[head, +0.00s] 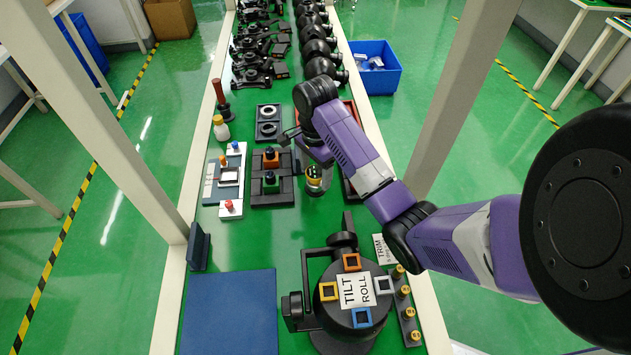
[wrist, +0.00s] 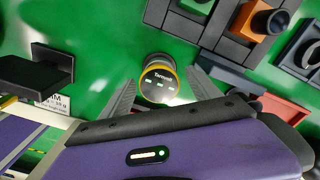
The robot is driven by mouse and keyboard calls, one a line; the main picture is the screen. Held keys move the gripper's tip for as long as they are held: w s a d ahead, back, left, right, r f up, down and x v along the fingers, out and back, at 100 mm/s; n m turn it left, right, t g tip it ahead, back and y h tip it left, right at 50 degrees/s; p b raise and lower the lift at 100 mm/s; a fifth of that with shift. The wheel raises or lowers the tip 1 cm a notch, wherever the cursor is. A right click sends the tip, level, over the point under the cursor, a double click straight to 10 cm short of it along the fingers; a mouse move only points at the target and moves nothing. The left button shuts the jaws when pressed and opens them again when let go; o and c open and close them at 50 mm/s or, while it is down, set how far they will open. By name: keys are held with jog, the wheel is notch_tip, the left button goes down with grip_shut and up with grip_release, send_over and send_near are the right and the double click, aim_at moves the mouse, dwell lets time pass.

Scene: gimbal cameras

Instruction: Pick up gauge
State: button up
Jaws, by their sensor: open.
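The gauge (wrist: 158,82) is a small round thing with a dark face, a yellow rim and printed lettering in the wrist view. It stands on the green surface, and in the head view the gauge (head: 314,180) shows just under the end of my arm. My gripper (wrist: 162,76) is open, with one grey ribbed finger on each side of the gauge. I see no clear contact between the fingers and the gauge. In the head view my fingers are mostly hidden by the arm.
Dark fixture blocks with orange and green parts (head: 270,185) stand just left of the gauge. A red-edged tray (head: 350,188) lies to its right, partly behind my arm. A round TILT ROLL gimbal unit (head: 328,312) stands nearer. A blue mat (head: 230,312) lies front left.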

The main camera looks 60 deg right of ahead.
jog(key=shift+f, duration=0.7)
jog(key=c, duration=1.4)
jog(key=shift+c, duration=0.2)
